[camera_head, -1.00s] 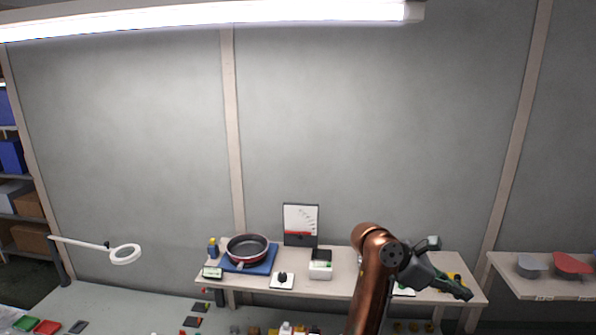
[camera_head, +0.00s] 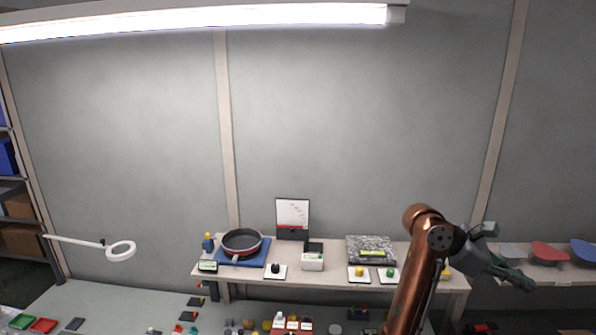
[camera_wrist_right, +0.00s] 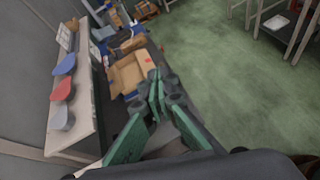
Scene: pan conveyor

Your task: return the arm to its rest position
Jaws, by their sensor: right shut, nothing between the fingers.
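My right arm (camera_head: 418,270) is copper-coloured and comes up from the bottom of the head view, right of the middle. Its gripper (camera_head: 526,284) points right and slightly down, in front of the gap between the long table and the side table. In the right wrist view the green fingers of the right gripper (camera_wrist_right: 157,98) are together, with nothing between them. They hang over the floor area with an open cardboard box (camera_wrist_right: 128,72) beyond. My left gripper does not show.
A dark pan (camera_head: 242,241) lies on a blue mat on the long table (camera_head: 330,279). A grey speckled plate (camera_head: 371,246) stands to the right. A side table (camera_head: 560,275) holds red and blue pieces.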

